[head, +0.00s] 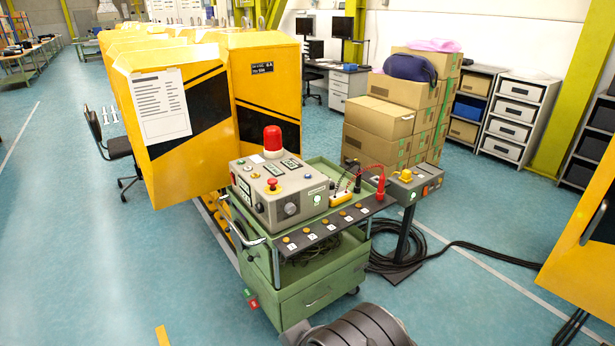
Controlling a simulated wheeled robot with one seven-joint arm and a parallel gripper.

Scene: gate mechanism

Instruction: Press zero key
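A grey control box (279,190) stands on top of a green wheeled cart (318,290). It carries a red beacon (272,140), a red mushroom button (272,183), small displays, knobs and other buttons. A dark strip (330,225) along the cart's front edge holds several orange buttons with small white labels. The labels are too small to read, so I cannot tell which key is the zero key. A dark grey rounded part of my arm shows at the bottom edge, below the cart. My gripper is not in view.
A smaller grey box (414,185) with a yellow button stands on a post right of the cart. Black cables (385,262) lie on the floor around it. Tall yellow panels (170,120) stand behind the cart, cardboard boxes (385,120) behind right.

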